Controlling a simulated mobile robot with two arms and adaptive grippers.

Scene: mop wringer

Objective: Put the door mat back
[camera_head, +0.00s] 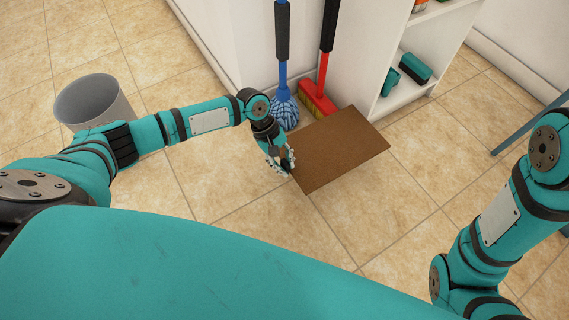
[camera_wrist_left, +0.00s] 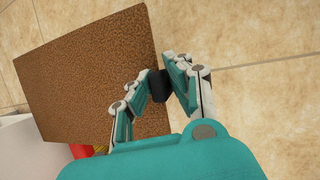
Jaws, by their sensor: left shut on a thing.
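The door mat (camera_head: 340,150) is a flat brown rectangle in the head view. My left gripper (camera_head: 287,164) is shut on its left edge. In the left wrist view the mat (camera_wrist_left: 85,70) fills the left side, and the gripper's fingers (camera_wrist_left: 158,87) close at its right edge. The mat appears to be held above the tiled floor, but its height is hard to tell. My right arm shows at the right of the head view, with its gripper out of frame.
A blue mop (camera_head: 284,108) and a red broom (camera_head: 318,98) stand against the white wall behind the mat. A white shelf (camera_head: 395,100) holds teal items (camera_head: 415,68). A grey bin (camera_head: 95,102) stands at the left. Floor to the front is clear.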

